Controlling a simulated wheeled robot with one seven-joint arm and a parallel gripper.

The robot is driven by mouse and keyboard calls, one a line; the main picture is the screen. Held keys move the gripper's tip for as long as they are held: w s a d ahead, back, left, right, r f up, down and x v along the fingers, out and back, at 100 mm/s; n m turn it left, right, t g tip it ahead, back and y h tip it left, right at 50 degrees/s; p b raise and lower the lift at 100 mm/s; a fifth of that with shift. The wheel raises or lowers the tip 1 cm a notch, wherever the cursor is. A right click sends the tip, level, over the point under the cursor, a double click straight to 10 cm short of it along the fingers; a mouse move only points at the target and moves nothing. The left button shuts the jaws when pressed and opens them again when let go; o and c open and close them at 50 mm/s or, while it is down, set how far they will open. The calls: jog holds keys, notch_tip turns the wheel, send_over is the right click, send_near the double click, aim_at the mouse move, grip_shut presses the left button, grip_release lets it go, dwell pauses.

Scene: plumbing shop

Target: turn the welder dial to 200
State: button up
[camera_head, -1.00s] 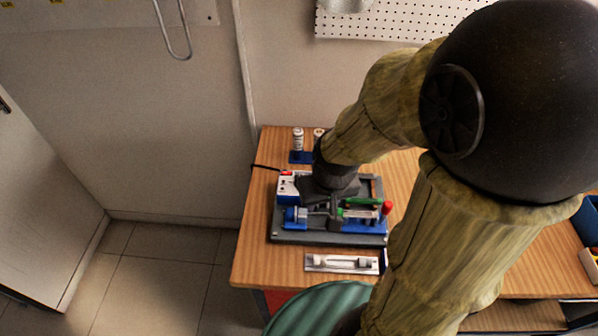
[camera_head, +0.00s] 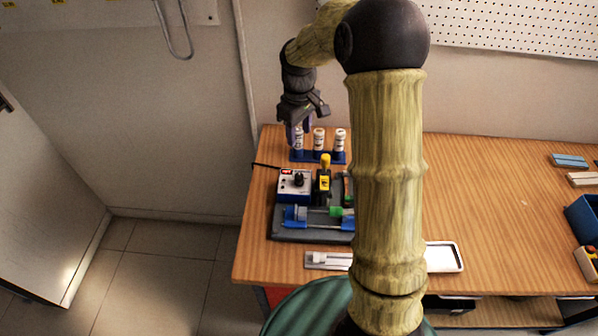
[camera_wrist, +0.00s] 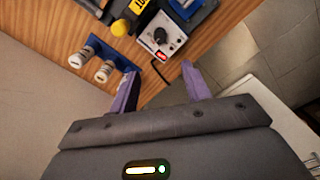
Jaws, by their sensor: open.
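The welder box (camera_head: 293,184) stands on the back left of a dark base on the table, with a black dial knob (camera_head: 299,179) and a small red display (camera_head: 286,172) on its pale top. In the wrist view the knob (camera_wrist: 160,36) and the lit red display (camera_wrist: 162,55) show clearly, but the digits are too small to read. My gripper (camera_head: 299,133) hangs behind the box, over the left bottle of the blue rack. In the wrist view its two purple fingers (camera_wrist: 160,88) are spread apart with nothing between them, and the knob lies beyond their tips.
A blue rack (camera_head: 325,158) with white bottles stands behind the base. A yellow-topped tool (camera_head: 324,176) is right beside the welder box. A blue clamp fixture (camera_head: 294,217) sits in front. A black cable (camera_wrist: 158,72) leaves the box.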

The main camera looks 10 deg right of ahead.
aim_at(299, 176)
dwell(0.3)
notch_tip(299, 176, down, 17)
jog(key=p, duration=0.4)
jog(key=shift+f, duration=0.2)
jog(key=c, duration=1)
